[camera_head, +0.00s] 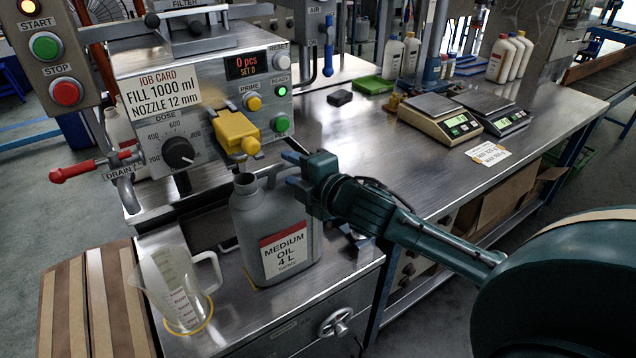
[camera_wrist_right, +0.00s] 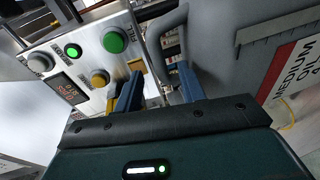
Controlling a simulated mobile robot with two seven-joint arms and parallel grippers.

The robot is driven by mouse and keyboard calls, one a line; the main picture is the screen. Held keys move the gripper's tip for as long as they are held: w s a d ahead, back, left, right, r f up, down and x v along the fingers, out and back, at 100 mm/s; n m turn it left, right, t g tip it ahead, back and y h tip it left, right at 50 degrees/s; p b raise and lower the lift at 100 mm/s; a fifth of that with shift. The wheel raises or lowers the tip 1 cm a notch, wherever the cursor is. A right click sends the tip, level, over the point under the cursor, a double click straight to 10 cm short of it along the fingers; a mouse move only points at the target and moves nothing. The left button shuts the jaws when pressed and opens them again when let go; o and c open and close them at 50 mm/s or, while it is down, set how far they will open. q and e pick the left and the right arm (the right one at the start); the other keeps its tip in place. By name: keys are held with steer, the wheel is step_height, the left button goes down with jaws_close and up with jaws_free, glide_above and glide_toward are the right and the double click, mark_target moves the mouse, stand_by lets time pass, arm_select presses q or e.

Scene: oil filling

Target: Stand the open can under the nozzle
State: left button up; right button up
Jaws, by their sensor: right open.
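The grey can (camera_head: 275,235), labelled MEDIUM OIL 4 L, stands upright on the steel ledge in front of the filling machine. Its open neck (camera_head: 245,183) appears just below the yellow nozzle (camera_head: 236,132) in the head view; exact alignment in depth is unclear. My right gripper (camera_head: 302,178) is at the can's upper right, by its handle. In the right wrist view the blue fingers (camera_wrist_right: 160,92) are apart, with the can's grey handle (camera_wrist_right: 160,40) just beyond their tips. The can's side (camera_wrist_right: 235,55) fills the right there. My left gripper is out of view.
A clear measuring jug (camera_head: 172,288) stands left of the can on a yellow ring. A red drain lever (camera_head: 80,170) juts out at left. Two scales (camera_head: 440,118) and a small black block (camera_head: 339,97) are on the bench.

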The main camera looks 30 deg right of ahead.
steer(key=b+v, duration=0.1)
steer(key=v, duration=0.8)
steer(key=shift+s, duration=0.3)
steer(key=s+a+f+m+g, duration=0.1)
steer(key=s+a+f+m, duration=0.3)
steer(key=f, duration=0.4)
steer(key=s+a+f+m+g+p, duration=0.1)
steer(key=s+a+f+m, duration=0.3)
steer(key=f, duration=0.5)
steer(key=s+a+f+m+g+y+p, duration=0.1)
steer(key=s+a+f+m+g, duration=0.2)
steer(key=f+m, duration=0.5)
steer(key=shift+s+a+f, duration=0.45)
steer(key=shift+s+f, duration=0.1)
steer(key=shift+s, duration=0.45)
